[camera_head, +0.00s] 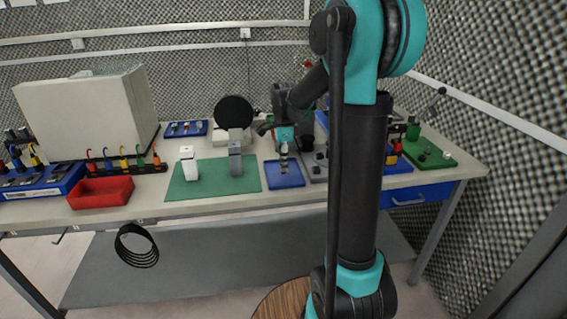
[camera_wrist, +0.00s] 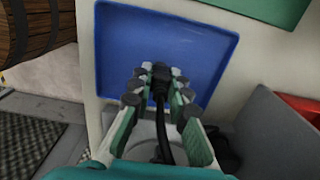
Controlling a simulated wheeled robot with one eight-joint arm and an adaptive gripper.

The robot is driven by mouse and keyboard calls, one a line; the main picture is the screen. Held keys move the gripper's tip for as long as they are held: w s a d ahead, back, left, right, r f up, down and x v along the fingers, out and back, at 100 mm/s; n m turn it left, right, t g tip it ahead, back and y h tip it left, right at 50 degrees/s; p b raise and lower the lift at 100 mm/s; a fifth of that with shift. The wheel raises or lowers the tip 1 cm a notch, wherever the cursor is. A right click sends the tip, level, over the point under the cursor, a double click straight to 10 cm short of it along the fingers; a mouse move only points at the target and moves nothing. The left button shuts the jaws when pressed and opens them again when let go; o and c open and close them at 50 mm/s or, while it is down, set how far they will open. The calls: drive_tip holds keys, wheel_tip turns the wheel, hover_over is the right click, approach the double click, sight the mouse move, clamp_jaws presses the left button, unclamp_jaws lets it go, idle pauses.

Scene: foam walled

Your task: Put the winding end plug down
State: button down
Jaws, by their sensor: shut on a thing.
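My gripper (camera_wrist: 158,92) is shut on the winding end plug (camera_wrist: 160,76), a small dark piece between the fingertips in the wrist view. Much of the plug is hidden by the fingers. Behind it in the wrist view lies a flat blue tray (camera_wrist: 125,35) with a low rim, with nothing else seen on it. In the head view my gripper (camera_head: 284,160) points down over the blue tray (camera_head: 287,181) on the bench. The plug is too small to make out there, and I cannot tell whether it touches the tray.
A green mat (camera_head: 208,186) with two upright grey-white devices lies left of the tray. A red bin (camera_head: 101,193) and a rack of coloured-handled tools stand further left. Dark grey blocks stand close right of the tray. A green board (camera_head: 432,157) is at the far right.

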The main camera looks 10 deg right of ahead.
drive_tip(key=c, duration=1.5)
unclamp_jaws()
drive_tip(key=shift+f, duration=0.1)
drive_tip(key=shift+o, duration=0.2)
wheel_tip(320, 180, up, 12)
drive_tip(key=shift+r, duration=0.15)
